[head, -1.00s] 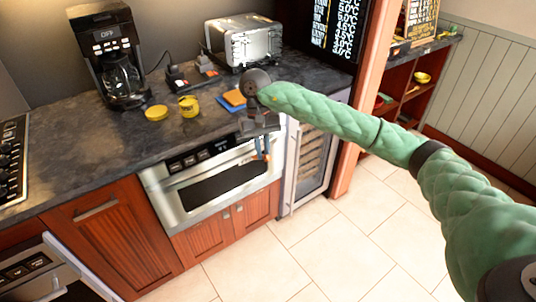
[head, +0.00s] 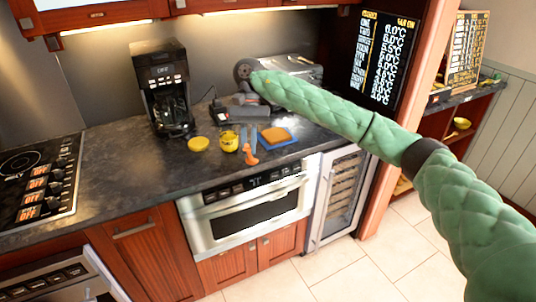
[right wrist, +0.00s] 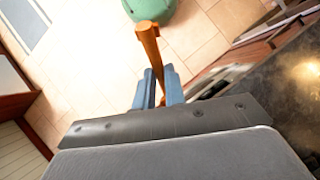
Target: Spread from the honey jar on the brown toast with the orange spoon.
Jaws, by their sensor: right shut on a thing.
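My right gripper (head: 249,143) is shut on the orange spoon (head: 251,157), just right of the honey jar in the head view. The spoon points down from the fingers; I cannot tell whether it touches the counter. In the right wrist view the spoon (right wrist: 149,42) stands out between the blue fingers (right wrist: 158,88). The yellow honey jar (head: 229,144) stands open on the counter, its yellow lid (head: 198,144) lying to its left. The brown toast (head: 276,134) lies on a blue mat or plate (head: 290,142), right of the spoon. My left gripper is out of view.
A black coffee maker (head: 163,90) stands at the back left and a cooktop (head: 40,183) at the far left. A toaster oven (head: 285,67) is behind my right arm. The counter (head: 130,170) left of the lid is clear. A built-in microwave drawer (head: 240,215) is below.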

